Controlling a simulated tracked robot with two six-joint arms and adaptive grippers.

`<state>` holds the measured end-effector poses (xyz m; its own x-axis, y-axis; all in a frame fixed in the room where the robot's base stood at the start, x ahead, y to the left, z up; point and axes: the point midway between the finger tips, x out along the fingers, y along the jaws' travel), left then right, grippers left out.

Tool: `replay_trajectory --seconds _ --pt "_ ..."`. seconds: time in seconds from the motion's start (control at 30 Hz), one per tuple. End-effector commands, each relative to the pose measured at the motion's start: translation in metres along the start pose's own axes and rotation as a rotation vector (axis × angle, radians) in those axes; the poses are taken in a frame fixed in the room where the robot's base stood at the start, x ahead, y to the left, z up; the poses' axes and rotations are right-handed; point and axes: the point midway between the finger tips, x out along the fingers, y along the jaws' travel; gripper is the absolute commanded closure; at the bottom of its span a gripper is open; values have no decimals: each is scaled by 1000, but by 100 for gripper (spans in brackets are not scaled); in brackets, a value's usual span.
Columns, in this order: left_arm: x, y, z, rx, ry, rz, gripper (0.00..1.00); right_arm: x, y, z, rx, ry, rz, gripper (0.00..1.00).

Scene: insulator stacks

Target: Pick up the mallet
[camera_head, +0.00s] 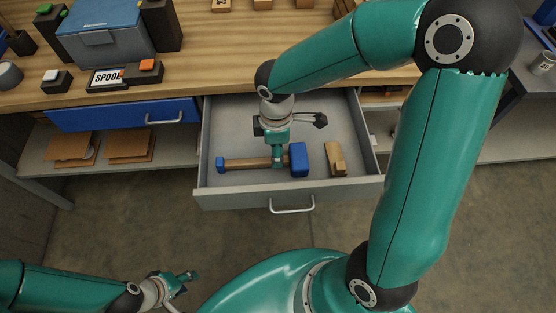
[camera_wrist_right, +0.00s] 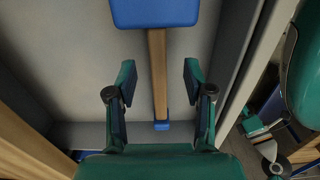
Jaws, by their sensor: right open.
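The mallet lies in the open grey drawer (camera_head: 338,187), with its blue head (camera_head: 299,160) to the right and its wooden handle (camera_head: 248,163) running left to a blue end cap. In the right wrist view the mallet's head (camera_wrist_right: 155,12) is at the top and the handle hangs down the middle. My right gripper (camera_head: 277,161) is over the handle near the head; its open fingers (camera_wrist_right: 158,75) are on either side of the handle, and I cannot tell if they touch it. My left gripper (camera_head: 181,291) is open and empty at the lower left, away from the drawer.
A small wooden block (camera_head: 336,158) lies right of the mallet's head in the drawer. Above is the wooden workbench (camera_head: 225,72) with a blue-grey box (camera_head: 103,35). A shut blue drawer (camera_head: 105,115) is to the left.

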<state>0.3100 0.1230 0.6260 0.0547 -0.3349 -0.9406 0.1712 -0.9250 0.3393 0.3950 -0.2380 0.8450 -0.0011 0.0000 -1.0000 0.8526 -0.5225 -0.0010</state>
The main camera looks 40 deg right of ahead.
Motion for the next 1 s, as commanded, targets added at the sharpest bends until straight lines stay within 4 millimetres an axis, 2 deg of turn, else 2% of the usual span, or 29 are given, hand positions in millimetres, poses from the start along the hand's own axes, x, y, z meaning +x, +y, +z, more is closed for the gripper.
replay_trajectory --seconds 0.17,0.4,0.7,0.77,1.0 --pt "0 0 0 0 0 0 60 14 1 -1 -1 -2 -3 48" --pt "2 -1 0 0 0 0 60 47 3 -2 -1 -2 -3 48" --pt "2 -1 0 0 0 0 60 53 4 -3 -2 1 0 48" --pt "2 -1 0 0 0 0 60 53 4 -3 -2 1 0 55" --pt "2 -1 0 0 0 0 60 53 4 -3 -2 1 0 95"
